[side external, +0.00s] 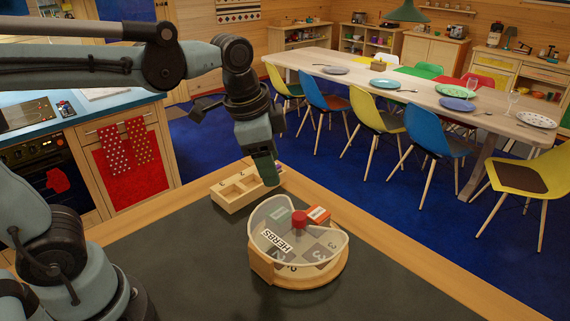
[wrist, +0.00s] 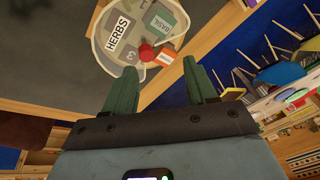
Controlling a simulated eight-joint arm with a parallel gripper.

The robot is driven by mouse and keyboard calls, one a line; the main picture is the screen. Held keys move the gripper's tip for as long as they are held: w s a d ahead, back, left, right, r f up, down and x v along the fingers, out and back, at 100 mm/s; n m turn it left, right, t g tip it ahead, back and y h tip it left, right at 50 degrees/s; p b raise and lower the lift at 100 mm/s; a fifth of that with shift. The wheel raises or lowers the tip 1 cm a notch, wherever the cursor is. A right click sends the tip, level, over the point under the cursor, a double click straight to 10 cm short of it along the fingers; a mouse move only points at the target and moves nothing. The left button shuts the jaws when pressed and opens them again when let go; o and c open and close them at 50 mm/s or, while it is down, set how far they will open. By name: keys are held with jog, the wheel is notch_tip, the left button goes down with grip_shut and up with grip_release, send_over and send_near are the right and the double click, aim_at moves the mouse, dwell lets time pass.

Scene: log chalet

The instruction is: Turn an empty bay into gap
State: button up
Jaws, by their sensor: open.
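A round wooden carousel (side external: 262,270) stands on the dark worktop. A clear cover (side external: 328,245) with a HERBS label and a red knob (side external: 299,219) lies over it; the wrist view shows the cover too (wrist: 98,30). Numbered bays show through it. A green block marked BASIL (wrist: 160,20) is seen beneath the cover. An orange-red block (side external: 318,214) sits beside the knob, seemingly in the cover's gap at the back; it also shows in the wrist view (wrist: 166,57). My gripper (side external: 269,183) is open and empty, above and behind the carousel, touching nothing.
A wooden tray with compartments (side external: 236,203) stands behind the carousel, close by my gripper. The worktop (side external: 200,270) is clear to the left and front. Its wooden edge (side external: 400,262) runs along the right. A dining table with chairs stands beyond.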

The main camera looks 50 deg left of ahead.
aim_at(299, 215)
jog(key=w+d+r+m+g, duration=0.1)
jog(key=w+d+m+g, duration=0.2)
jog(key=d+m, duration=0.25)
jog(key=shift+m, duration=0.45)
jog(key=f, duration=0.7)
jog(key=a+f, duration=0.1)
jog(key=f, duration=0.3)
jog(key=shift+w+f, duration=0.2)
jog(key=shift+f, duration=0.15)
grip_shut()
jog(key=shift+n, duration=0.4)
